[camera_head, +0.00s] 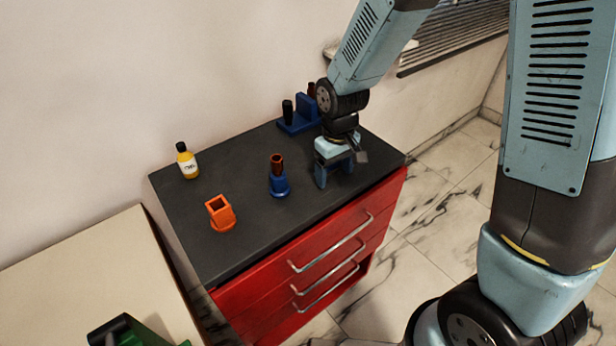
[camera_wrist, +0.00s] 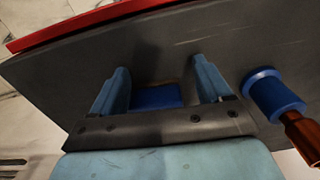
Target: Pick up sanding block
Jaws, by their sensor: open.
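A blue block with a thin brown edge (camera_wrist: 157,95) lies on the dark cabinet top (camera_head: 250,235) and looks like the sanding block. In the wrist view it sits between the two blue fingers of my gripper (camera_wrist: 160,68), with a gap on each side. The gripper's body covers its near part. In the head view my gripper (camera_head: 337,177) points down, low over the right part of the cabinet top. It is open, and I cannot make out the block there.
Left of my gripper stands a blue round holder (camera_head: 279,187) with a brown piece upright in it. An orange square socket (camera_head: 221,216) and a yellow bottle (camera_head: 187,162) are farther left. A blue stand (camera_head: 300,115) is behind. The cabinet's front is red with handles.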

